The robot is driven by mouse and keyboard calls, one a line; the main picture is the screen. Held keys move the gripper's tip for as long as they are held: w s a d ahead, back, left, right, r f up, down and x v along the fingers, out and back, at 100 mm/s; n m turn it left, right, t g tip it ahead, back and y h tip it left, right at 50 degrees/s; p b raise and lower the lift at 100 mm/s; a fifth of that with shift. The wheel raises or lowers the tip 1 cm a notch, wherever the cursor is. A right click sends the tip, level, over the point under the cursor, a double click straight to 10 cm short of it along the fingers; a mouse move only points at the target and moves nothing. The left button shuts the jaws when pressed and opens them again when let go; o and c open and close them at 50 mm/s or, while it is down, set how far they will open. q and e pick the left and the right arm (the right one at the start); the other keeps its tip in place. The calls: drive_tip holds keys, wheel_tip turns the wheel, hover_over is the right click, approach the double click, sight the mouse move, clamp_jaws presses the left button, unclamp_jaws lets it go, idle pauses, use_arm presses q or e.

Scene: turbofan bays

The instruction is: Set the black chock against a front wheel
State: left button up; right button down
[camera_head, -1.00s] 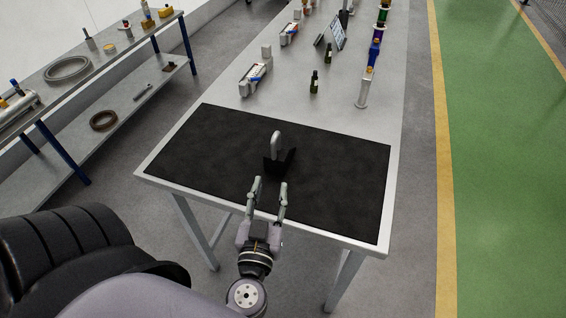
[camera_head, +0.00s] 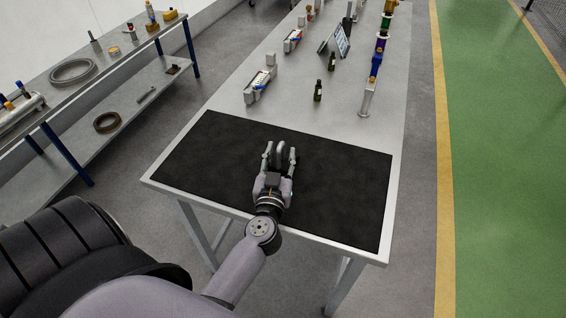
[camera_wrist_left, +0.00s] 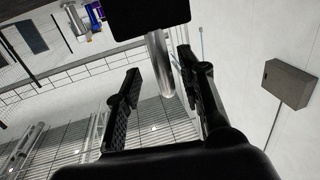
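The black chock stands on the black mat (camera_head: 335,185) at the near end of the grey table. Its grey upright handle (camera_head: 280,147) shows in the head view, while its black body is mostly hidden behind my gripper. My left gripper (camera_head: 280,155) is open, with one finger on each side of the handle. In the left wrist view the handle (camera_wrist_left: 159,62) runs down from the black chock body (camera_wrist_left: 147,16) between my spread fingers (camera_wrist_left: 163,100), with gaps on both sides. No wheel is identifiable. My right gripper is not in view.
Dark bottles (camera_head: 318,90), a grey device (camera_head: 259,84) and a silver-based post (camera_head: 367,99) stand farther back on the table. A shelf bench (camera_head: 100,75) with rings and parts is at the left. The green floor lane (camera_head: 505,160) at the right is clear.

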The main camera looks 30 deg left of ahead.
sight(283, 146)
use_arm(q)
drive_tip(key=x, duration=0.3)
drive_tip(key=shift+w+a, duration=0.1)
drive_tip(key=shift+w, duration=0.25)
drive_tip(key=shift+s+r, duration=0.1)
drive_tip(key=shift+c, duration=0.7)
clamp_jaws()
